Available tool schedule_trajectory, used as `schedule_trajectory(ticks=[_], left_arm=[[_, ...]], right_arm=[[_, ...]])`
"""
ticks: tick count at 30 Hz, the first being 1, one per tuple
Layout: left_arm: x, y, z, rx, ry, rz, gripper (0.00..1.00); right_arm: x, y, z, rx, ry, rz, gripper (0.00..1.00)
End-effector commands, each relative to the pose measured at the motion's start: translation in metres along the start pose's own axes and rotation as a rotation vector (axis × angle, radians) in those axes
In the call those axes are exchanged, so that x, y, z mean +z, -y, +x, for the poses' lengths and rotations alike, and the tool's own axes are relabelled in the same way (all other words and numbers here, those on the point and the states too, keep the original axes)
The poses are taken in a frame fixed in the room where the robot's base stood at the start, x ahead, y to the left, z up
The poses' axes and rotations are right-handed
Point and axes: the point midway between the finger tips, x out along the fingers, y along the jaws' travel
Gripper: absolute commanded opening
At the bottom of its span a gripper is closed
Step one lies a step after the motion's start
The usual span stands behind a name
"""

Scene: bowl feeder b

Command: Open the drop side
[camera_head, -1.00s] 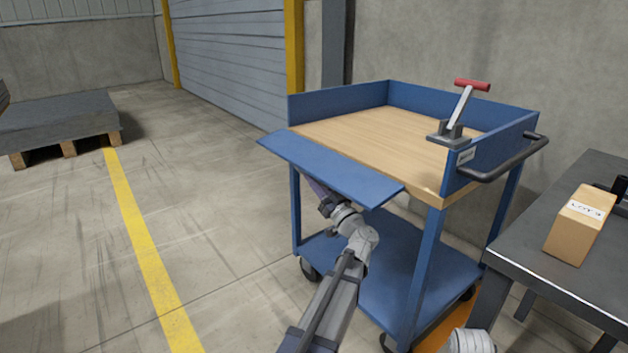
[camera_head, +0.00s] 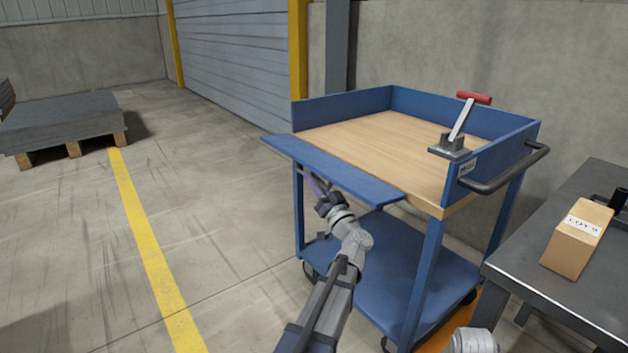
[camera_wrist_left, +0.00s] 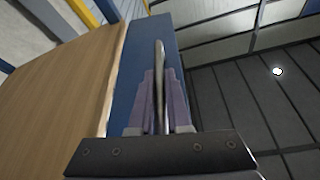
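The drop side (camera_head: 335,168) is the blue panel on the cart's near left side. It is swung outward and lies roughly flat, level with the wooden deck (camera_head: 385,145). My left gripper (camera_head: 312,183) is below the panel, reaching up to its underside, and its fingertips are partly hidden in the head view. In the left wrist view the blue panel (camera_wrist_left: 128,85) shows from beneath. A thin grey handle-like bar (camera_wrist_left: 159,62) stands out from it, with the left gripper's purple fingers (camera_wrist_left: 160,90) close on both sides of it. My right gripper is out of view.
A red-handled clamp (camera_head: 462,125) stands at the deck's right corner, near a dark push handle (camera_head: 510,172). A grey table (camera_head: 560,280) with a cardboard box (camera_head: 577,238) is at the right. The floor left of the cart is clear up to a pallet (camera_head: 70,148).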

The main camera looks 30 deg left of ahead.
Motion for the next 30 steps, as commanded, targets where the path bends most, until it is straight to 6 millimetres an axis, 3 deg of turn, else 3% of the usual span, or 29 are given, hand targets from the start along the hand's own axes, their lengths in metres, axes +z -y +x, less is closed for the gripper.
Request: schedule_trajectory(ticks=[1,8,17,30], left_arm=[[0.0,0.001,0.0,-0.002,-0.001,0.001,0.2],[0.0,0.001,0.0,-0.002,0.0,0.0,0.45],[0.001,0.001,-0.006,-0.002,0.0,0.0,0.45],[0.002,0.001,-0.07,0.001,-0.001,-0.002,0.45]], right_arm=[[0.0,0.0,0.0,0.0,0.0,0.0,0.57],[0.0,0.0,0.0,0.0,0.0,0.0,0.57],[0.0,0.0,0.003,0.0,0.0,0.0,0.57],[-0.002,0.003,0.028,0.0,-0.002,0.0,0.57]])
